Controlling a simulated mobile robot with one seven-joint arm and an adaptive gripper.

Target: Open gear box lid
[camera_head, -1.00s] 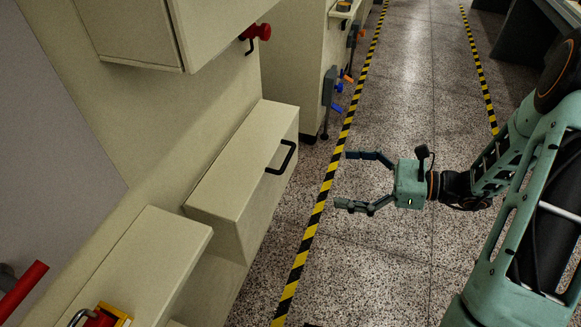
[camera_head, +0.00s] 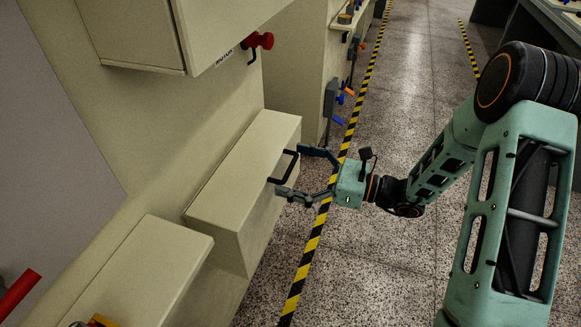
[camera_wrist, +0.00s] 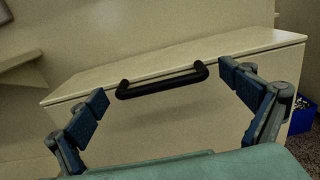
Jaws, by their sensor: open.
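The gear box lid is the beige box cover (camera_head: 240,180) with a black handle (camera_head: 287,168) on its front, in the middle of the head view. My gripper (camera_head: 298,172) is open, with its fingers on either side of the handle. In the wrist view the handle (camera_wrist: 162,82) lies across the gap between the spread fingertips (camera_wrist: 160,88), and the lid's front face (camera_wrist: 170,120) fills the space behind. I cannot tell whether any finger touches the handle or the lid. The lid appears shut.
A second beige box (camera_head: 150,265) stands at the lower left. An upper cabinet (camera_head: 190,35) overhangs with a red knob (camera_head: 262,40) beside it. A yellow-black floor stripe (camera_head: 310,245) runs under my gripper.

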